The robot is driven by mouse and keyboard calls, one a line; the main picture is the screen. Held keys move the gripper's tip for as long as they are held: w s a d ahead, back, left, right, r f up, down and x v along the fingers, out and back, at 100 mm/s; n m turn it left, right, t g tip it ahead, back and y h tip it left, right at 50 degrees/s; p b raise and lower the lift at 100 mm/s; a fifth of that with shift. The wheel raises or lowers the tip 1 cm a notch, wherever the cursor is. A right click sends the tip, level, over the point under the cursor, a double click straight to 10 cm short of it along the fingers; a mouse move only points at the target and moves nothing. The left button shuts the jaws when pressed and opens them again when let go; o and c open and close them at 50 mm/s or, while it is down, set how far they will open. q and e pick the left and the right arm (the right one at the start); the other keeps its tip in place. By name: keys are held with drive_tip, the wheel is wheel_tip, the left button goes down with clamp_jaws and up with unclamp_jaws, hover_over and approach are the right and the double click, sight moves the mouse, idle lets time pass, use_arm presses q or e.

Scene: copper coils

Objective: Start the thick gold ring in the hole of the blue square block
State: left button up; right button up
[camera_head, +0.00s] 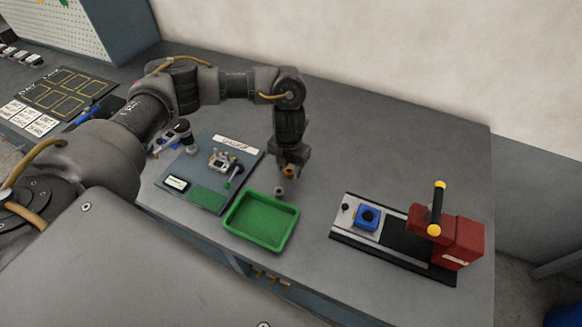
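My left gripper (284,172) hangs pointing down above the back edge of the green tray. A small gold-orange piece, seemingly the thick gold ring (289,172), shows between its fingers, which look shut on it; the ring's shape is too small to make out. The blue square block (366,218) sits on the light plate of the red press fixture, to the right of the gripper and apart from it. A dark round hole (369,215) shows in its top. My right gripper is not in view.
The green tray (261,238) looks empty, with a small grey round piece (279,191) near its back edge. The red press (462,240) with a black, yellow-ended handle (437,208) stands right of the block. A grey board (207,198) with small tools lies left of the tray.

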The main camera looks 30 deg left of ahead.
use_arm(q)
drive_tip(key=c, duration=0.8)
drive_tip(key=shift+r+p, duration=1.2)
drive_tip(key=shift+r, duration=0.05)
drive_tip(key=shift+c, duration=0.2)
drive_tip(key=shift+r+p, duration=1.2)
drive_tip(key=shift+r, duration=0.1)
drive_tip(key=s+d+r+m+b, duration=0.1)
drive_tip(key=s+r+m, duration=0.4)
drive_tip(key=m, duration=1.3)
drive_tip(key=s+d+r+m+b, duration=0.2)
drive_tip(key=s+r+m, duration=0.4)
drive_tip(key=m, duration=1.1)
drive_tip(key=shift+s+r+m+b, duration=0.2)
drive_tip(key=shift+s+m+b, duration=0.25)
drive_tip(key=shift+s, duration=0.1)
